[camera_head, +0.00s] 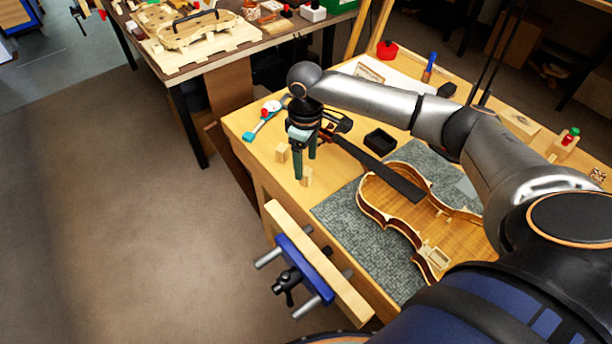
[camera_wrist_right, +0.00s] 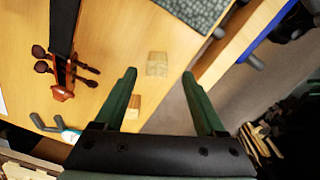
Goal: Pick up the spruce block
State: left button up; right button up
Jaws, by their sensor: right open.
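Two small pale wooden blocks stand on the bench near its left edge; I cannot tell for certain which is the spruce block. The one nearer the mat (camera_head: 307,178) is partly behind a finger in the head view and lies ahead between the fingertips in the right wrist view (camera_wrist_right: 157,64). The other block (camera_head: 281,153) is left of the gripper, and in the right wrist view (camera_wrist_right: 133,107) it shows beside the left finger. My right gripper (camera_head: 305,167) points down, open and empty, its dark green fingers (camera_wrist_right: 159,75) apart. My left gripper is out of view.
A black tray (camera_head: 380,141) stands behind. A vise (camera_head: 300,265) juts from the front edge.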

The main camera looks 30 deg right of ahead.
aim_at(306, 171)
notch_tip(306, 171, down, 5)
jog(key=shift+w+d+f, duration=0.1)
jog(key=shift+w+d, duration=0.05)
jog(key=shift+c, duration=0.2)
grip_shut()
dwell(0.4)
